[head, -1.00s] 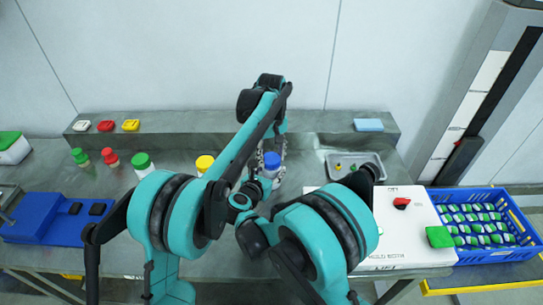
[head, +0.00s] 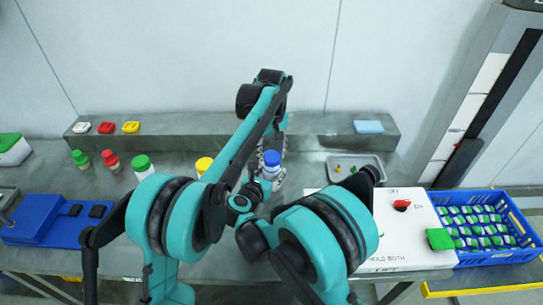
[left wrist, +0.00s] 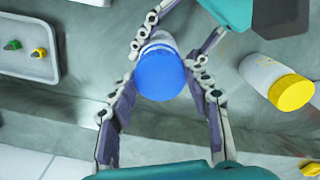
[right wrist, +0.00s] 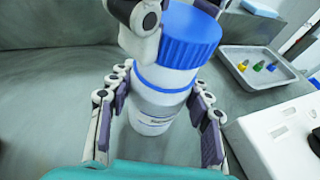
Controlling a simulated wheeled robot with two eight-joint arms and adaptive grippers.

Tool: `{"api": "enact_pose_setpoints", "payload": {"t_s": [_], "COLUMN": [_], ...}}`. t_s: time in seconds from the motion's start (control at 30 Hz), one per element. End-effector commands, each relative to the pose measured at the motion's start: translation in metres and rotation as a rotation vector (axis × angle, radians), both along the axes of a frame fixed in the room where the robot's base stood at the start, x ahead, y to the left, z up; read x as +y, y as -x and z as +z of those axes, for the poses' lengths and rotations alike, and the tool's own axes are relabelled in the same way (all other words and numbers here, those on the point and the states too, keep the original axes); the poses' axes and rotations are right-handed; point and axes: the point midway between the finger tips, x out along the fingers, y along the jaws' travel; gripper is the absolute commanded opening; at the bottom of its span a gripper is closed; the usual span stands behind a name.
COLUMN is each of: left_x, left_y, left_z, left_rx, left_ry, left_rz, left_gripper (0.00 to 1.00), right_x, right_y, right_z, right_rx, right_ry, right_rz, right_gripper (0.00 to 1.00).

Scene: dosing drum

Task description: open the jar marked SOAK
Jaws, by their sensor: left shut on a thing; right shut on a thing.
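The white jar (right wrist: 155,105) with a blue lid (right wrist: 188,38) stands upright on the bench. Its label carries small print that I cannot read. My right gripper (right wrist: 160,95) is shut around the white body. My left gripper (left wrist: 162,70) is shut around the blue lid (left wrist: 160,75), coming from the far side. In the right wrist view a white section shows between the lid and a lower blue ring. I cannot tell whether the lid is clear of the neck. The lid also shows in the head view (head: 271,158).
A yellow-capped jar (head: 204,165) stands left of the held jar, with green-capped (head: 142,163) and red-capped (head: 110,158) ones further left. A metal tray (head: 375,160) with small pieces, a white panel (head: 400,235) and a blue crate (head: 500,262) are to the right. A ledge runs behind.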

Motion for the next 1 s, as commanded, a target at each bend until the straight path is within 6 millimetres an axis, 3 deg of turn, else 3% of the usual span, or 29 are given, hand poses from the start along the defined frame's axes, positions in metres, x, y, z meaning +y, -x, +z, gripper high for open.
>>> {"api": "enact_pose_setpoints", "payload": {"t_s": [0.43,0.73,1.0], "left_x": [0.000,0.000,0.000], "left_y": [0.000,0.000,0.000], "left_z": [0.005,0.039,0.044], "left_rx": [0.000,0.000,0.000], "left_ry": [0.000,0.000,0.000], "left_rz": [0.000,0.000,0.000], "left_gripper": [0.14,0.14,0.14], "right_x": [0.000,0.000,0.000], "right_y": [0.000,0.000,0.000], "right_z": [0.000,0.000,0.000], "right_rx": [0.000,0.000,0.000], "right_ry": [0.000,0.000,0.000], "right_rz": [0.000,0.000,0.000], "right_gripper": [0.00,0.00,0.00]}}
